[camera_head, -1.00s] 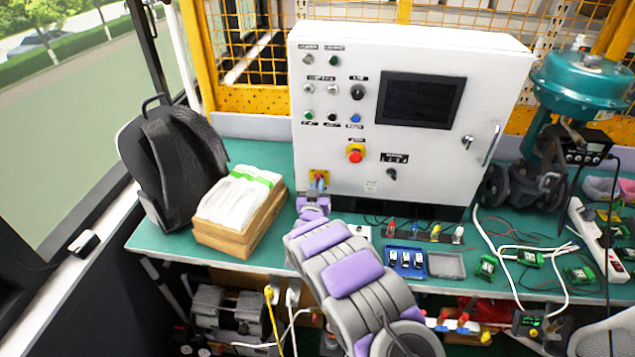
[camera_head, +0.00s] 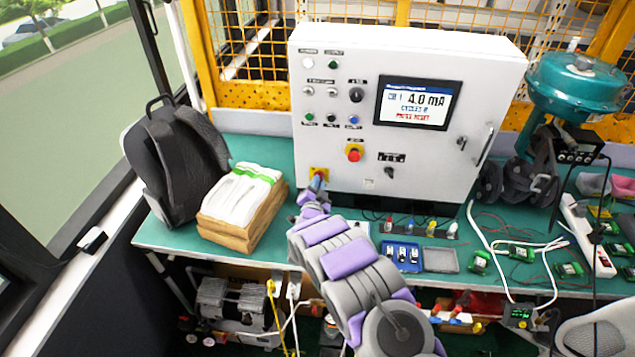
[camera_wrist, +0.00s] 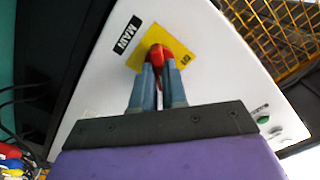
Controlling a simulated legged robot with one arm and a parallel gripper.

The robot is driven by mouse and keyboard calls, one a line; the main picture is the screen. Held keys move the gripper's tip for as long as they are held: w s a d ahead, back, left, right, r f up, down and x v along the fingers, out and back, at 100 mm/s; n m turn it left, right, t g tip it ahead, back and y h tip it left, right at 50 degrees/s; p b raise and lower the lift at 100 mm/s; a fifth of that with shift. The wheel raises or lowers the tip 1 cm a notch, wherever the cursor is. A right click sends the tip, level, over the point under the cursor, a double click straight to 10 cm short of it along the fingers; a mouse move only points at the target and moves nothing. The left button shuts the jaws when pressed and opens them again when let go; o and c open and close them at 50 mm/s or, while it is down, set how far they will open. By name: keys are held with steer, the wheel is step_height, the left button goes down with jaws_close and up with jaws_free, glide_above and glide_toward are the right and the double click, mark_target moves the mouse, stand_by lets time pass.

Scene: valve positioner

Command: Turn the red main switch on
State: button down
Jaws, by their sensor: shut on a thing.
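The red main switch (camera_wrist: 158,54) sits on a yellow plate (camera_wrist: 180,62) beside a label reading MAIN in the wrist view. My gripper (camera_wrist: 157,72) is shut on the red switch, with one blue-grey finger on each side of it. In the head view the yellow plate (camera_head: 319,172) is at the lower left of the white control cabinet (camera_head: 420,170), and my gripper (camera_head: 317,182) reaches it from below. My fingers hide part of the switch. The cabinet screen (camera_head: 417,103) is lit and shows 4.0 mA with red text below.
A red emergency button (camera_head: 354,153) is to the right on the cabinet. A cardboard box (camera_head: 238,232) with white cloths stands left of my arm, near a black backpack (camera_head: 175,160). A blue tray (camera_head: 402,257) and several green modules lie on the bench to the right.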

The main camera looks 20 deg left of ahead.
steer(key=shift+f+m, duration=0.2)
steer(key=shift+m, duration=0.3)
steer(key=c, duration=1.3)
jaws_free()
steer(key=shift+c, duration=0.2)
steer(key=shift+o, duration=0.9)
steer(key=shift+r, duration=0.1)
steer(key=shift+s, duration=0.1)
steer(key=p+v, duration=0.2)
steer(key=v, duration=1.5)
steer(key=shift+a, duration=0.1)
